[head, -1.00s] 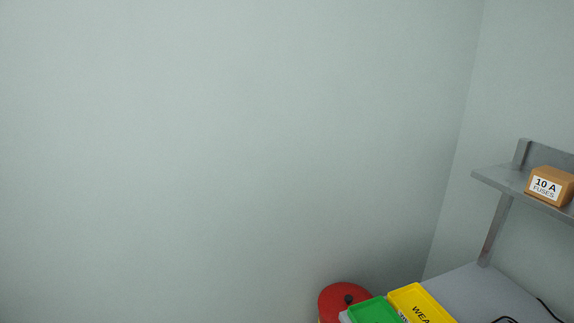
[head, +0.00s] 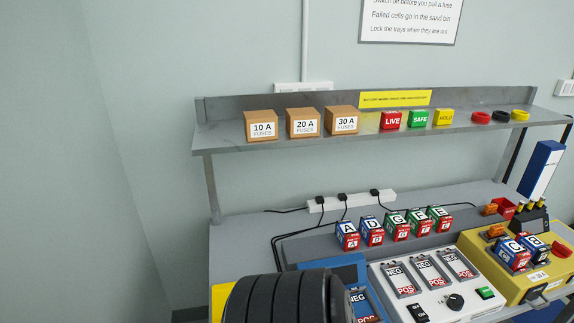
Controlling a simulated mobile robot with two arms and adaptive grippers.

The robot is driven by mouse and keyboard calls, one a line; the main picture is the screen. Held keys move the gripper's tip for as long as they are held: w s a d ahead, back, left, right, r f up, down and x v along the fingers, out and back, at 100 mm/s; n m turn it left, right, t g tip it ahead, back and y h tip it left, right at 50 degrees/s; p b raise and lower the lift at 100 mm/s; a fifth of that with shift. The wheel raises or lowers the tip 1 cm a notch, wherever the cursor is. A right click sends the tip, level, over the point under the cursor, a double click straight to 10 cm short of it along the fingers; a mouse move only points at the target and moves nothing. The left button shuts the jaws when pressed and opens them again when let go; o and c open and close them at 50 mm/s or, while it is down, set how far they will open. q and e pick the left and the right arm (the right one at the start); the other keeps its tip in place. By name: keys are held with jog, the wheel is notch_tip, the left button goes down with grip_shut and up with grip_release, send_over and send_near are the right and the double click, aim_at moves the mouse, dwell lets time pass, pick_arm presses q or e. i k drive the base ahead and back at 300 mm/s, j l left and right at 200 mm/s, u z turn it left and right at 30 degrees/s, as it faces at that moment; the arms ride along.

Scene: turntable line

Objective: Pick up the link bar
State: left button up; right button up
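I cannot make out a link bar for certain in the head view. Small orange pieces lie at the right of the bench, one (head: 489,210) beside a red bin (head: 503,208) and one (head: 495,231) on the yellow unit (head: 478,257). They are too small to identify. Neither of my grippers shows, so I cannot see whether they are open or shut. The front left of the bench is partly hidden.
The grey bench (head: 238,240) holds several lettered cells, a white unit (head: 385,279) with NEG/POS bays, and a blue tray (head: 330,264). A power strip (head: 350,200) with black cables lies behind. Fuse boxes (head: 303,122) and coloured blocks stand on the shelf (head: 220,138).

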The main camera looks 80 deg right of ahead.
aim_at(494, 231)
jog(key=z, duration=2.55)
